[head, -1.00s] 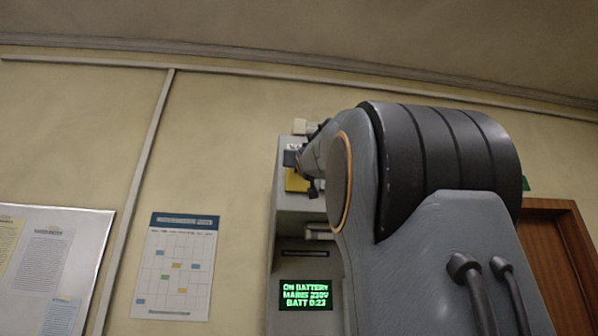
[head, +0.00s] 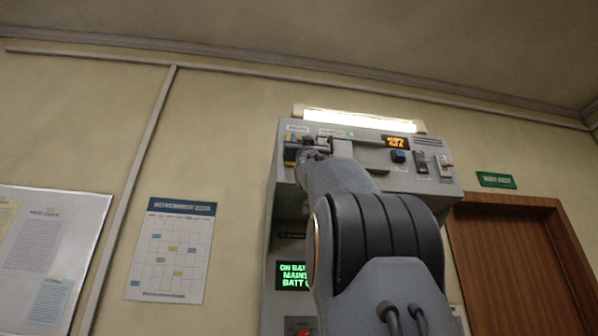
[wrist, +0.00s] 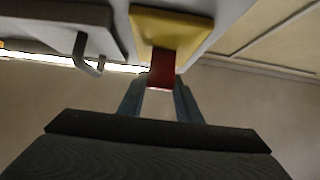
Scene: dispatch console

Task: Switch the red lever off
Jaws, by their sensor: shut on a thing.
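In the wrist view the red lever (wrist: 162,66) sticks out from a yellow plate (wrist: 172,27). My gripper (wrist: 160,90) has its two fingers on either side of the lever's end and is shut on it. In the head view my gripper (head: 306,153) is at the upper left of the grey console (head: 420,183), beside the yellow plate (head: 290,152). There the lever is hidden or too small to make out, so its on or off position cannot be told.
A grey handle (wrist: 85,55) stands out to the left of the lever in the wrist view. The console also carries an orange display (head: 395,141), a dark switch (head: 421,162) and a red-and-white switch (head: 446,166). A green-lettered screen (head: 292,276) is partly hidden by my arm.

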